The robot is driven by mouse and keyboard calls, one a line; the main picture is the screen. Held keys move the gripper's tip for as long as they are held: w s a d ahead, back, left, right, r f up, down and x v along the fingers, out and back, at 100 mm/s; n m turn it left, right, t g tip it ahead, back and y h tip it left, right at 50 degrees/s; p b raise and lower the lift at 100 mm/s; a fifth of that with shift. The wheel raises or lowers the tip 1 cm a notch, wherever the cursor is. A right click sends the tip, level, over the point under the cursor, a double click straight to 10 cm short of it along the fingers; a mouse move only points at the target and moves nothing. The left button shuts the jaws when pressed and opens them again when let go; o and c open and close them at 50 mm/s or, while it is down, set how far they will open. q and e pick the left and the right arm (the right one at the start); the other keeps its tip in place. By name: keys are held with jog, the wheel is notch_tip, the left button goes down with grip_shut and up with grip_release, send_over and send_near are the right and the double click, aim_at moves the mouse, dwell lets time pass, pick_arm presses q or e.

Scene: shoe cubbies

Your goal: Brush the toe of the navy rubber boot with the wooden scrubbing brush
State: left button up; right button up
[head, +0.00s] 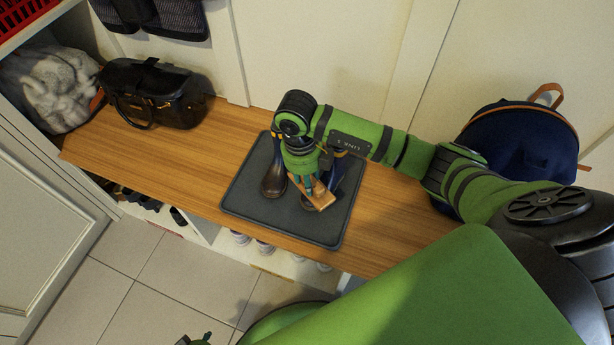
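A pair of navy rubber boots with dark brownish toes stands on a dark grey tray (240,196) on the wooden bench. The left boot (273,183) shows its toe clearly. The right boot (337,172) is partly hidden behind my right gripper and the brush. My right gripper (311,184) points down and is shut on the wooden scrubbing brush (321,199). The brush is over the right boot's toe area; I cannot tell whether its bristles touch it. Only a small green and dark part, perhaps my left gripper (196,340), shows at the bottom edge.
A black handbag (153,94) and a grey fluffy item (57,88) sit at the bench's left end. A navy backpack (520,145) stands at the right. Shoes fill cubbies under the bench (190,160). Bare bench lies left of the tray.

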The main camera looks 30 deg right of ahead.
jog(key=shift+f+b, duration=0.65)
jog(key=shift+f, duration=0.15)
jog(key=shift+d, duration=0.1)
